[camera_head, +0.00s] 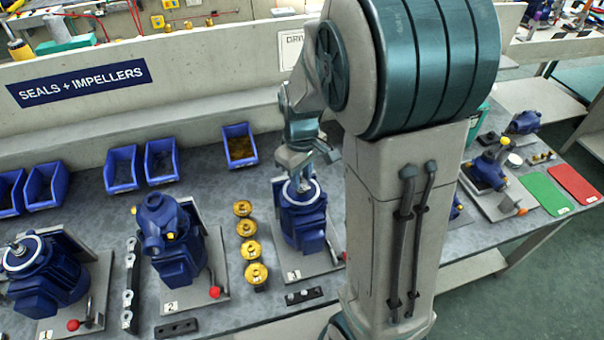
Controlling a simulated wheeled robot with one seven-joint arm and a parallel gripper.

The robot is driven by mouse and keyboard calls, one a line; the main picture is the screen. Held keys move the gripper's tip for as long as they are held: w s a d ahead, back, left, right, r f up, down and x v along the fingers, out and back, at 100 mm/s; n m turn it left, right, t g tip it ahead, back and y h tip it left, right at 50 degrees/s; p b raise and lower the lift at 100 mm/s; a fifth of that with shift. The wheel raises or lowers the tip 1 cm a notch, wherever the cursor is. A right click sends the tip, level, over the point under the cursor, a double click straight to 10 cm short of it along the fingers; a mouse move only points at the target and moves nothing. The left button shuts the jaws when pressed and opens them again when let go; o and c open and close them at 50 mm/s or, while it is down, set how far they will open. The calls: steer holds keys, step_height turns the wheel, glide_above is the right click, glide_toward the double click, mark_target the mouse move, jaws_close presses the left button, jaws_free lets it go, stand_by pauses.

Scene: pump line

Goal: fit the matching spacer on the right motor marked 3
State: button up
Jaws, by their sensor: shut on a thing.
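The right motor (303,225) is dark blue with a pale ring on its upturned end. It stands on a grey plate whose label (294,275) reads 3. My gripper (299,184) points down right over that ring, at or very close to the shaft end. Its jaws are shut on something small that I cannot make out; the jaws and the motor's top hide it. A grey rack strip (129,285) with ring-shaped parts lies left of the middle motor. I cannot tell which spacer is which at this size.
The middle motor (171,240) marked 2 and the left motor (45,275) marked 1 stand to the left. Several brass impellers (246,228) line up beside motor 3. A dark block (304,295) lies in front. Blue bins (161,160) stand behind.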

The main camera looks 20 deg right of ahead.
steer(key=shift+f, duration=0.1)
stand_by(0.6)
steer(key=o, duration=2.1)
step_height(320, 180, up, 9)
steer(key=p, duration=0.6)
